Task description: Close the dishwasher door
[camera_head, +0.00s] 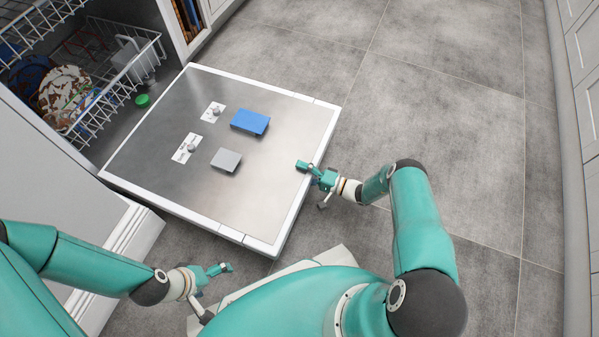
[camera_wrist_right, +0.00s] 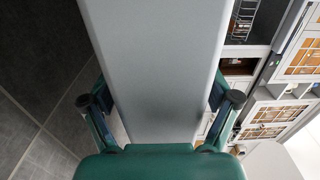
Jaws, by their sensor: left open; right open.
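The dishwasher door (camera_head: 270,165) is folded down, lying open with its steel inner face up and a white rim. My right gripper (camera_head: 312,180) is at the door's outer right edge in the head view. In the right wrist view its open fingers (camera_wrist_right: 160,105) stand on either side of a grey panel of the door (camera_wrist_right: 155,60); I cannot tell whether they touch it. My left gripper (camera_head: 218,272) is open and empty, below the door's near edge and apart from it.
A blue block (camera_head: 250,121) and a grey block (camera_head: 226,159) show on the door's inner face. The lower rack (camera_head: 115,85) holds dishes, and a green round thing (camera_head: 142,100) is beside it. Grey tiled floor (camera_head: 450,110) is clear to the right; white cabinets (camera_head: 583,60) line the far right.

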